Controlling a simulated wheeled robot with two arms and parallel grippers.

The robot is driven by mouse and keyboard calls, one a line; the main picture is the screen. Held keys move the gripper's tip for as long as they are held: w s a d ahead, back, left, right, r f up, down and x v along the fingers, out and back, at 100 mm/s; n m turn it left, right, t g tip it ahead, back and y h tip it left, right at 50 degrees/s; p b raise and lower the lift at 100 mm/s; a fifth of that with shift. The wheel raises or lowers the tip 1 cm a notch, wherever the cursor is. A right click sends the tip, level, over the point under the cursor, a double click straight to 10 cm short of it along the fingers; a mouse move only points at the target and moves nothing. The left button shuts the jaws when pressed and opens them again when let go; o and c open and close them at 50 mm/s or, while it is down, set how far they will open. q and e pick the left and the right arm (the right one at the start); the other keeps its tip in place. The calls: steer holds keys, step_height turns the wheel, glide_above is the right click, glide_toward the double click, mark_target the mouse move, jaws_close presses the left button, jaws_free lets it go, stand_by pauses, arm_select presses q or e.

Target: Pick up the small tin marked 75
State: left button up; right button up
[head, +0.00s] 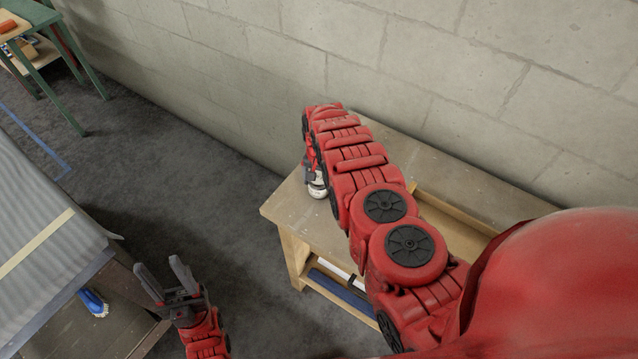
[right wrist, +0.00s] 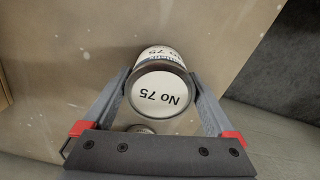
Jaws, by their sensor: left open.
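The small tin (right wrist: 162,95) marked "No 75" shows in the right wrist view, its pale lid facing the camera and part of its label visible. My right gripper (right wrist: 161,82) has one finger on each side of it, very close to its sides. I cannot tell whether the fingers press on it. In the head view, my right gripper (head: 314,172) is low over the wooden table (head: 283,205), mostly hidden by my right arm. A small white object (head: 317,191) shows beside it. My left gripper (head: 168,280) is open and empty, away from the table.
Another round object (right wrist: 141,129) is partly hidden behind the right gripper's body. A concrete block wall (head: 440,75) stands behind the table. A cloth-covered cart (head: 35,215) is at left, with a blue brush (head: 93,302) near it. A green table (head: 85,75) stands at far left.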

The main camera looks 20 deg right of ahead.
steer(key=c, duration=1.2)
steer(key=shift+w+r, duration=0.1)
steer(key=shift+r, duration=0.1)
